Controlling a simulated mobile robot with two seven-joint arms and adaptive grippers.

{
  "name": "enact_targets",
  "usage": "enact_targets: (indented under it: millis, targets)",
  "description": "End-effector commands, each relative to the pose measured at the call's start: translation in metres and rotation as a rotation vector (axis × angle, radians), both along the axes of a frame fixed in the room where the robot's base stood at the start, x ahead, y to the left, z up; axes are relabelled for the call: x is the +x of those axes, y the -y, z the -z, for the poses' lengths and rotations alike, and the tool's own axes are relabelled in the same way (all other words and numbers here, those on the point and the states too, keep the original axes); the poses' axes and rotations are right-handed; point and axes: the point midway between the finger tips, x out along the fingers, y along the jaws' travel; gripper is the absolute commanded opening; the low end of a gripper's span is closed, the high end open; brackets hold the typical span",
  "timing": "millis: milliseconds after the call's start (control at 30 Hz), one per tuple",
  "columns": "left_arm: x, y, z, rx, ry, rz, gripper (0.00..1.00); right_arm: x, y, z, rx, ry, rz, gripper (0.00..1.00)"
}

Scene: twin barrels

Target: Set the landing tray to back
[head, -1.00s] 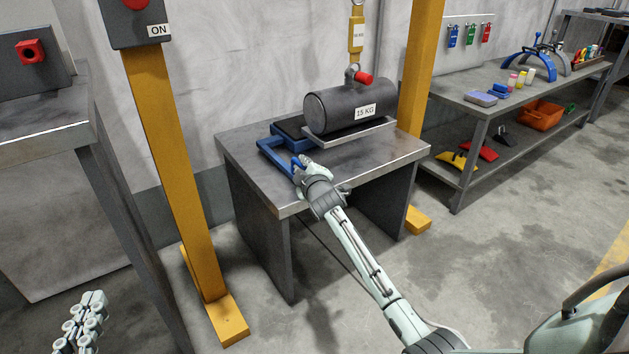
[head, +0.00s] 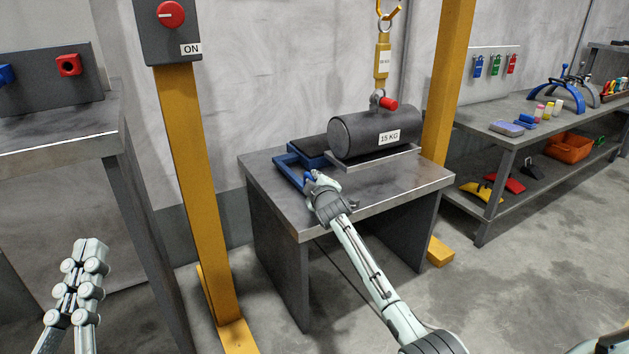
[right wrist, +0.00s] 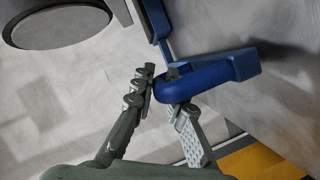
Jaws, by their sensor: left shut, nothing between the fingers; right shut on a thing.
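The landing tray appears to be the dark flat piece with a blue frame (head: 308,147) on the grey table, left of the barrel. Its blue handle (head: 287,172) sticks out toward the table's left front. My right gripper (head: 309,181) is at the near end of this handle. In the right wrist view my right gripper (right wrist: 163,80) has its fingers closed on the blue bar (right wrist: 215,76). The dark barrel (head: 360,132), labelled 15 KG, lies on a grey plate (head: 375,157). My left gripper (head: 90,246) is shut and empty at the lower left.
A yellow hook fitting (head: 383,62) hangs above the barrel. A yellow post (head: 195,170) carries a box with a red knob (head: 170,14) by an ON label. A bench (head: 60,140) stands left, shelving (head: 490,125) right. The floor in front is clear.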

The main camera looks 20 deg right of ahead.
Motion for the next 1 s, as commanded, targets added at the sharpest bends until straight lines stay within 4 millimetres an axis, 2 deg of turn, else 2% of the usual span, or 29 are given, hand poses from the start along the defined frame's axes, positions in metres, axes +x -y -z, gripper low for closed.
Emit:
enact_targets:
  millis: [33,200,567,767,1000]
  targets:
    - [0.0,0.0,0.0,0.0,0.0,0.0,0.0,0.002,0.0,-0.006,-0.001,0.009,-0.001,0.15]
    - [0.0,0.0,0.0,0.0,0.0,0.0,0.0,0.002,0.0,-0.005,-0.001,0.008,-0.001,0.34]
    - [0.0,0.0,0.001,0.002,-0.003,0.0,0.0,-0.004,-0.001,-0.003,-0.001,0.005,0.0,0.34]
    - [0.0,0.0,0.0,0.002,-0.002,0.0,0.0,-0.031,-0.009,-0.009,-0.001,0.006,-0.002,0.34]
    - [0.0,0.0,0.0,0.002,-0.002,0.0,0.0,-0.08,-0.021,-0.02,-0.002,0.006,-0.002,0.34]
